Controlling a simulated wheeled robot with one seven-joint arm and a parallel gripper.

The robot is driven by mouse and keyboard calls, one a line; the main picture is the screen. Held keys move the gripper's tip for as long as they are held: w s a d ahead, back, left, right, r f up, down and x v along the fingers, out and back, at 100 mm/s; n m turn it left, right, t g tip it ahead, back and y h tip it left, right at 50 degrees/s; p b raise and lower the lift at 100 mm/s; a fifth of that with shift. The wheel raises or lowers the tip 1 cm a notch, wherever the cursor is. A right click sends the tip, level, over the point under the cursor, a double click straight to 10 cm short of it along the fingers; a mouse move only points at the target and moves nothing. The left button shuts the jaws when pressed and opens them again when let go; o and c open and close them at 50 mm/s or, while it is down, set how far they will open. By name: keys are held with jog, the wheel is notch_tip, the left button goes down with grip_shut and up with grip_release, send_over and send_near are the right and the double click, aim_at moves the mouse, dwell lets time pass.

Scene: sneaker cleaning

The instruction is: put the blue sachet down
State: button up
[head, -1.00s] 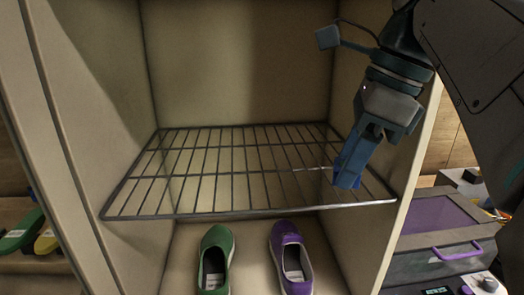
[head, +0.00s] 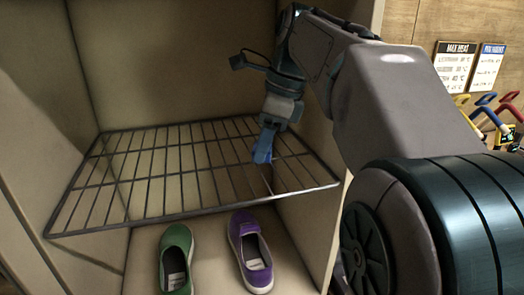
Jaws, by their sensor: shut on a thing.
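My gripper (head: 265,143) is inside the cabinet, over the right part of the wire rack (head: 150,214). It points down and is shut on the blue sachet (head: 262,153). The sachet is small in the head view and partly hidden by the fingers. Its lower end appears close to the rack wires, but I cannot tell whether it touches them.
A green shoe (head: 175,250) and a purple shoe (head: 249,255) stand below the rack. The rack's left and middle are bare. Cabinet walls enclose it. Two signs (head: 455,64) and colourful-handled tools (head: 490,115) are outside at right.

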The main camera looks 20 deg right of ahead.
jog(key=shift+s+f, duration=0.1)
jog(key=shift+f, duration=0.6)
jog(key=shift+w+f, duration=0.2)
jog(key=shift+f, duration=0.15)
jog(key=shift+f, duration=0.1)
jog(key=o, duration=1)
jog(key=shift+c, duration=0.2)
jog(key=p+v, duration=0.1)
jog(key=v, duration=0.6)
jog(key=shift+r, duration=0.35)
